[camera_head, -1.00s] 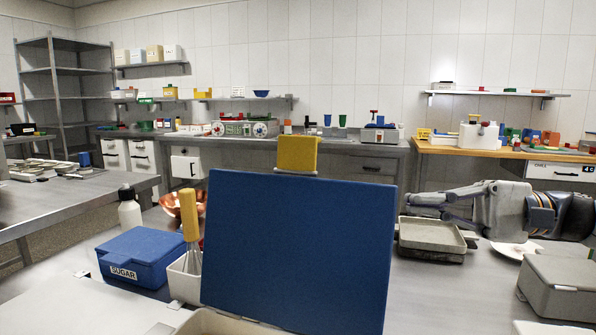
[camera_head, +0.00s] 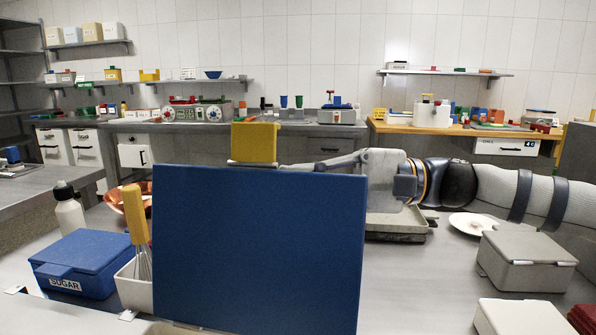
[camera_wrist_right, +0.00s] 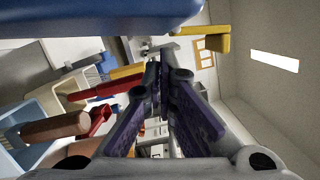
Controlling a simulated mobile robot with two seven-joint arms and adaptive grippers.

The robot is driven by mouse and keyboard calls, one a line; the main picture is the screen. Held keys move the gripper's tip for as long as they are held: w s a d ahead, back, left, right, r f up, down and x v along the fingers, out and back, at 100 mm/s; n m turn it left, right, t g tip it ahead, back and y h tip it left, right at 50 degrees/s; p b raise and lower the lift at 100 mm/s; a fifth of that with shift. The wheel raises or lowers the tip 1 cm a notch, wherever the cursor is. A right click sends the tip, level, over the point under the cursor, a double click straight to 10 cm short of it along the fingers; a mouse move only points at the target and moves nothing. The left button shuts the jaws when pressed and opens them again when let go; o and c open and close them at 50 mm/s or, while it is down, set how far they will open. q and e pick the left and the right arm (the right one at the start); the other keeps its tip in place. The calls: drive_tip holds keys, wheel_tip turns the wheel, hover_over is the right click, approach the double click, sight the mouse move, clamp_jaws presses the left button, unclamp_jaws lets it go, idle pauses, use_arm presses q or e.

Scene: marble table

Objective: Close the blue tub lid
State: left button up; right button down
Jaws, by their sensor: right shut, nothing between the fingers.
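The blue tub lid (camera_head: 258,250) stands upright and open in the middle foreground of the head view. Only a thin pale strip shows below it, and the tub's inside is hidden. My right gripper (camera_head: 318,165) comes in from the right beyond the lid, at its top edge. The lid hides the lower part of the fingers. In the right wrist view the fingers of the right gripper (camera_wrist_right: 160,72) are together with nothing between them. A blue surface, likely the lid (camera_wrist_right: 100,20), spans the top of that view. I cannot tell whether they touch. My left gripper is not in view.
A blue sugar box (camera_head: 82,262), a whisk with a yellow handle (camera_head: 137,215) and a white bottle (camera_head: 69,215) stand left of the lid. A yellow block (camera_head: 254,142) shows behind it. A grey tray (camera_head: 400,230) and grey box (camera_head: 527,258) are at right.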

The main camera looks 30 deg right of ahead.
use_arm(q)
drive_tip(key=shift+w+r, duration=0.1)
use_arm(e)
drive_tip(key=shift+s+a, duration=0.25)
drive_tip(key=shift+r, duration=0.1)
